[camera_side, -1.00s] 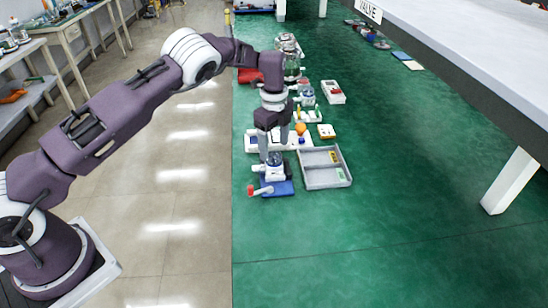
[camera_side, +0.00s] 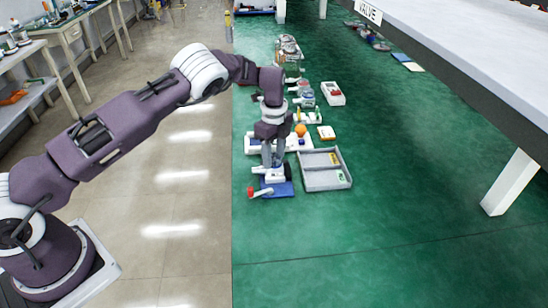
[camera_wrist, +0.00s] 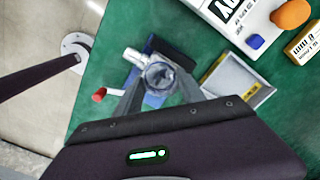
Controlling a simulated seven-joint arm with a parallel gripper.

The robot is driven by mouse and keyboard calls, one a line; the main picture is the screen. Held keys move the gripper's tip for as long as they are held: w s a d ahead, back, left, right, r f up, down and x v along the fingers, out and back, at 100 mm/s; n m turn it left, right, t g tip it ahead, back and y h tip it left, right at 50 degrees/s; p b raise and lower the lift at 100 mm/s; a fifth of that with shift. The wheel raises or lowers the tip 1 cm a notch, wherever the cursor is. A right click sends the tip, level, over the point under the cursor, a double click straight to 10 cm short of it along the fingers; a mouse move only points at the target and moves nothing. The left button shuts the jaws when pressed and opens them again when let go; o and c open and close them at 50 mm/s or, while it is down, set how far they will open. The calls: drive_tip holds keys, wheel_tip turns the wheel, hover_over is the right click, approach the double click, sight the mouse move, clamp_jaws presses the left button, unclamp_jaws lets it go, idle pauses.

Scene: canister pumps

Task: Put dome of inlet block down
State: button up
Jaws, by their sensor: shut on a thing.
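My gripper (camera_wrist: 160,88) is shut on the clear dome (camera_wrist: 159,74), which shows as a round transparent cup between the two grey fingers in the wrist view. In the side view my gripper (camera_side: 273,164) points straight down at the white inlet block (camera_side: 270,178), with the fingertips close over its top. The dome is mostly hidden there by the fingers. The block stands on a blue pad (camera_side: 283,189) and has a red-ended side pipe (camera_wrist: 100,95). I cannot tell whether the dome touches the block.
A grey divided tray (camera_side: 325,183) stands just right of the block. More pump units stand farther back. The green floor in front is clear.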

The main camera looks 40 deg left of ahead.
wheel_tip(320, 180, up, 9)
drive_tip(key=shift+f, duration=0.1)
drive_tip(key=shift+a+r+n, duration=0.3)
drive_tip(key=shift+n, duration=0.2)
drive_tip(key=a+f+n, duration=0.2)
drive_tip(key=a+n, duration=0.3)
drive_tip(key=n, duration=1.2)
approach(247, 162)
wheel_tip(247, 162, down, 6)
drive_tip(key=shift+r, duration=0.1)
drive_tip(key=shift+f, duration=0.35)
drive_tip(key=o, duration=1)
drive_tip(key=shift+f, duration=0.1)
